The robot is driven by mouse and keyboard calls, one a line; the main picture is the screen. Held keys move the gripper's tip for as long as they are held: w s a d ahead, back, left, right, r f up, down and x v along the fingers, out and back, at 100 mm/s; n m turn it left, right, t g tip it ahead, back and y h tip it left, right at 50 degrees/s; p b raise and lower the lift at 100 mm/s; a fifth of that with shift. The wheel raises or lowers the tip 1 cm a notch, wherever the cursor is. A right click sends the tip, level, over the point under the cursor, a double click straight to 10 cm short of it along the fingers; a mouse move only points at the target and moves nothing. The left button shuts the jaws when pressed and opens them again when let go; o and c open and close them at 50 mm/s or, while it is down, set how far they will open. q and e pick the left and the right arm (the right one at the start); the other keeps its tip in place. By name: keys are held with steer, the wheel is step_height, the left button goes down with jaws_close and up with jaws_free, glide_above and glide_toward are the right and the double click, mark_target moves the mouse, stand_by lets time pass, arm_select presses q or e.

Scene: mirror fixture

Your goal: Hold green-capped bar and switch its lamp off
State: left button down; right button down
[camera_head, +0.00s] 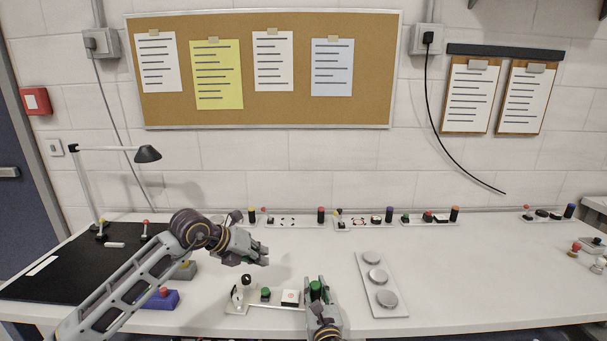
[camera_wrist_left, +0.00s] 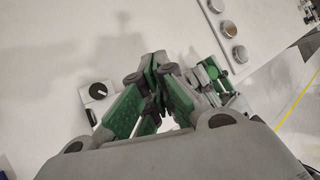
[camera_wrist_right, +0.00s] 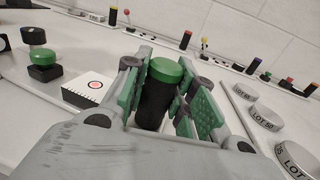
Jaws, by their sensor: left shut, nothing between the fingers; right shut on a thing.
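The green-capped bar (camera_wrist_right: 153,105) is a black upright cylinder with a green top. My right gripper (camera_head: 318,288) is shut around it at the right end of the near fixture strip (camera_head: 236,309); the right wrist view shows it between the fingers (camera_wrist_right: 160,92). On this strip are a black-and-white knob (camera_head: 237,296), a green button (camera_head: 265,294) and a white box with a red ring (camera_head: 290,297). I cannot tell which part is its lamp. My left gripper (camera_head: 265,256) is shut and empty, above and behind the strip. Its wrist view shows a black dial on a white block (camera_wrist_left: 98,91).
A plate with three metal discs (camera_head: 382,284) lies right of my right gripper. Several similar fixture strips (camera_head: 430,221) line the wall. A desk lamp (camera_head: 148,154) and a black mat (camera_head: 50,285) are at left. The table at right front is mostly clear.

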mark_target(263, 289)
arm_select(q)
steer(key=shift+f, duration=0.25)
steer(key=shift+f, duration=4.2)
steer(key=shift+s+f, duration=0.15)
steer(key=shift+f, duration=0.5)
arm_select(e)
steer(key=shift+r, duration=0.1)
arm_select(q)
steer(key=shift+r, duration=0.3)
steer(key=shift+d+r, duration=0.1)
steer(key=shift+r, duration=3.1)
arm_select(e)
steer(key=c, duration=1.1)
jaws_free()
